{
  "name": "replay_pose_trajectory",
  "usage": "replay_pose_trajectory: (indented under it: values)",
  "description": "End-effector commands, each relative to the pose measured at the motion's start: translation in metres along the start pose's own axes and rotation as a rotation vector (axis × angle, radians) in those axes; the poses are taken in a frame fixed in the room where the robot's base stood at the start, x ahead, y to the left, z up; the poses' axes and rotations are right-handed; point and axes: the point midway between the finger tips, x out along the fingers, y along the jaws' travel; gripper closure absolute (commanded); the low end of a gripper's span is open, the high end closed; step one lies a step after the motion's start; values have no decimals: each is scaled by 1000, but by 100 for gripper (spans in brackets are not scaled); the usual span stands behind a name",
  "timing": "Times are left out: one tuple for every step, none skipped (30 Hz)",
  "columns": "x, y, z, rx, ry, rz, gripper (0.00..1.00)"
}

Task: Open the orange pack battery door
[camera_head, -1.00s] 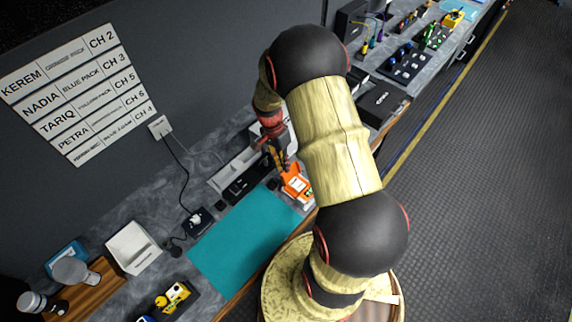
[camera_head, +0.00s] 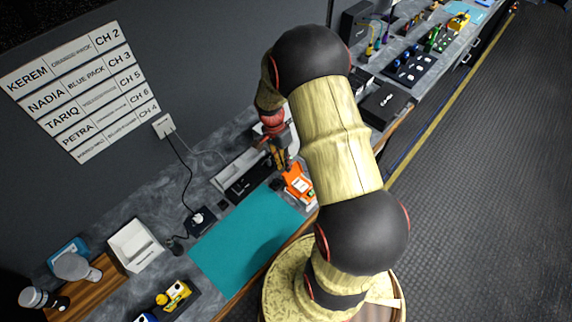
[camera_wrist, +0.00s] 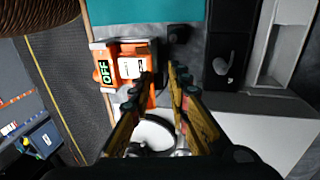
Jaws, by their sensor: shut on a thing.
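The orange pack (camera_head: 298,187) lies on the counter just past the far end of the teal mat, below my gripper (camera_head: 281,158) in the head view. In the wrist view the orange pack (camera_wrist: 103,53) shows a display reading OFF and a pale panel. My gripper (camera_wrist: 157,82) reaches over the pack's near right side, with one finger against it and the other at its right. It is shut on part of the pack. The fingers hide the gripped part, and I cannot make out the battery door's outline or how far it stands open.
The teal mat (camera_head: 245,238) is mostly clear. A dark tray (camera_head: 248,182) with a pale earpiece-like item (camera_wrist: 224,67) lies beside the pack. A white bin (camera_head: 135,245), a yellow pack (camera_head: 174,295) and a wall sign (camera_head: 85,85) are at left.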

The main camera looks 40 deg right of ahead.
Motion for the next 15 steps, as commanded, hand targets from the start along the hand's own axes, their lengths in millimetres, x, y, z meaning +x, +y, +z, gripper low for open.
replay_pose_trajectory:
  values:
    - [1,-2,0,0,0,-4,86]
    - [1,-1,0,0,0,-3,85]
    - [1,-1,0,0,0,-3,82]
    - [2,-1,0,0,0,-2,81]
    - [2,0,0,0,0,-1,79]
    - [2,0,0,0,0,-1,77]
    - [2,0,0,0,0,0,75]
    - [2,0,0,0,0,0,73]
    - [2,0,0,0,-1,1,71]
    - [2,1,0,0,-1,1,70]
    - [2,1,0,0,-1,2,70]
    - [2,1,0,0,-1,2,70]
    - [2,1,0,0,-1,2,70]
    - [2,1,0,0,-1,3,70]
    - [2,1,0,-1,-1,3,70]
